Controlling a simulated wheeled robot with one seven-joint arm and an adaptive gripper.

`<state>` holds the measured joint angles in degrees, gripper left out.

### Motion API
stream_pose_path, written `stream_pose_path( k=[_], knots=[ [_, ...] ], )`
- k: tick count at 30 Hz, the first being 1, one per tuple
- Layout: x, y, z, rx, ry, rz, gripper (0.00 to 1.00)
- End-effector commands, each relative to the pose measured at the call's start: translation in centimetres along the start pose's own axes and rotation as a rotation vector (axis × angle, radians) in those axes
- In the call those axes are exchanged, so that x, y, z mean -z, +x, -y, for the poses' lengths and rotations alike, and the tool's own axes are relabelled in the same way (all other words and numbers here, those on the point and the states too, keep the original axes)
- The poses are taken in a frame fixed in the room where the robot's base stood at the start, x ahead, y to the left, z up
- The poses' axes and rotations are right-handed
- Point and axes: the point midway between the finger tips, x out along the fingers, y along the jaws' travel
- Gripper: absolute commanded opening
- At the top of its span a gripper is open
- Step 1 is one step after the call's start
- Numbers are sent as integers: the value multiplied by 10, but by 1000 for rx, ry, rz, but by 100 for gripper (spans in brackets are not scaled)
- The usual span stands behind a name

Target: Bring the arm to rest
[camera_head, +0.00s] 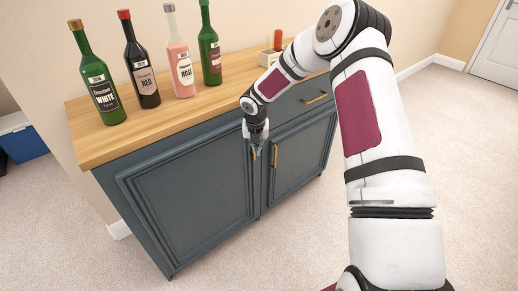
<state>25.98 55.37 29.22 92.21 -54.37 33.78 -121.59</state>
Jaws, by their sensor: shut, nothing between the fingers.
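My white arm rises at the right of the head view, bends at the top, and reaches left and down to the cabinet's front. My gripper (256,148) is shut and empty, pointing down. In the picture it overlaps the cabinet doors near their gold handles. I cannot tell whether it touches them. The cabinet (190,193) is dark blue-grey with a wooden top (158,118).
Several wine bottles stand on the cabinet top: white (99,75), red (139,65), rosé (179,60) and a green one (209,50). Behind my arm is a small wooden holder (268,57) with a red item. Carpet (470,150) lies open at right; a blue box (24,143) is far left.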

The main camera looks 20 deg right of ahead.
Motion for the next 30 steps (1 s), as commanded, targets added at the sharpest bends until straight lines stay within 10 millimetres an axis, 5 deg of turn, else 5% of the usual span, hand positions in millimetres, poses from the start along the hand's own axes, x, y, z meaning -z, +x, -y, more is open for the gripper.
stream_pose_path(
  k=[12,23,26,30],
  knots=[
    [3,-67,2,1,-1,-5,0],
    [4,-84,3,6,9,-6,0],
    [7,-104,5,23,68,4,0],
    [19,-159,13,68,254,34,0]
  ],
)
